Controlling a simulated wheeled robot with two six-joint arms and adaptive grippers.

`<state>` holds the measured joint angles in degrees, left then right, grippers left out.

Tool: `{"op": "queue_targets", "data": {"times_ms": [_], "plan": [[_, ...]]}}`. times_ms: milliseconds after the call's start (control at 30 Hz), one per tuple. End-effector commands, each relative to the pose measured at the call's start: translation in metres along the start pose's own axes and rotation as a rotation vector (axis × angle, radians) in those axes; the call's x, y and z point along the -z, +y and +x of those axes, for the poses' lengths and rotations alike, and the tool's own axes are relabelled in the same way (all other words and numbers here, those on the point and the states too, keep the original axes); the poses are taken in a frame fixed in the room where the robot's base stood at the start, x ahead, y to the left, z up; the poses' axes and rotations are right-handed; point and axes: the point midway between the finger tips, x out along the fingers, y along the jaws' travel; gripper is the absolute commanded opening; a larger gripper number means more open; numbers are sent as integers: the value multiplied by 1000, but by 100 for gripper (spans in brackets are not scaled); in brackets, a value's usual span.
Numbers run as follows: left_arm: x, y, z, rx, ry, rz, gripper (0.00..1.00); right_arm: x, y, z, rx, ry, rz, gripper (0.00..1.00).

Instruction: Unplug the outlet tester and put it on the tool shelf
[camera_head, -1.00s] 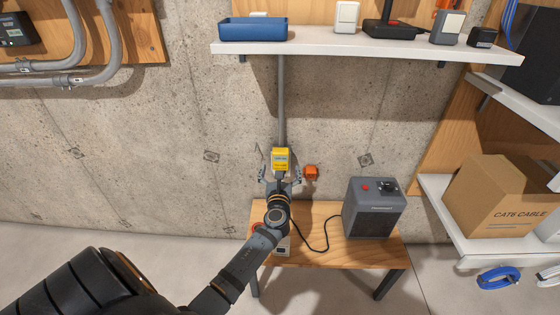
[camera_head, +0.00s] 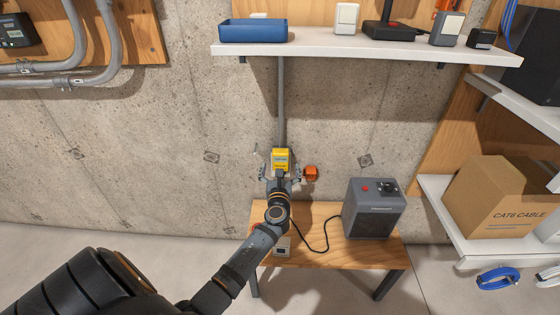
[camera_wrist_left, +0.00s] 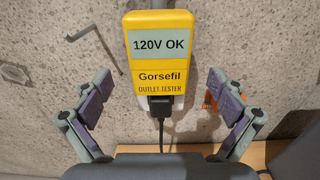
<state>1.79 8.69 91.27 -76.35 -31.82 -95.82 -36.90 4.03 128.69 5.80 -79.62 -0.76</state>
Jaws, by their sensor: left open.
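The yellow outlet tester (camera_head: 280,160) sits on the concrete wall below a vertical conduit. In the left wrist view the tester (camera_wrist_left: 159,77) reads "120V OK", and a black plug with a cord (camera_wrist_left: 160,106) is at its lower end. My left gripper (camera_head: 280,174) is open just in front of the tester; in the wrist view its fingers (camera_wrist_left: 160,100) stand wide on both sides of it, not touching it. The white tool shelf (camera_head: 330,49) runs across the wall above. My right gripper is not in view.
The shelf holds a blue tray (camera_head: 253,31), a white switch box (camera_head: 346,18) and several other devices. A wooden bench (camera_head: 330,252) below carries a grey heater (camera_head: 374,209). An orange item (camera_head: 310,173) is right of the tester. A cardboard box (camera_head: 500,200) stands at right.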

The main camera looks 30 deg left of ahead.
Motion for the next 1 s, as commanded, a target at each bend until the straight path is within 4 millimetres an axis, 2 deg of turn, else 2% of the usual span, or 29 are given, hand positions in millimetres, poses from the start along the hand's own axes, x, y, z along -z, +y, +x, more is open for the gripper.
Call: {"op": "queue_targets", "data": {"times_ms": [700, 767, 1000], "plan": [[0, 0, 0, 0, 0, 0, 96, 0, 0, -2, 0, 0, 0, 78], [0, 0, 0, 0, 0, 0, 91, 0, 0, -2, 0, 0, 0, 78], [0, 0, 0, 0, 0, 0, 58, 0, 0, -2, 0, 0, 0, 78]]}}
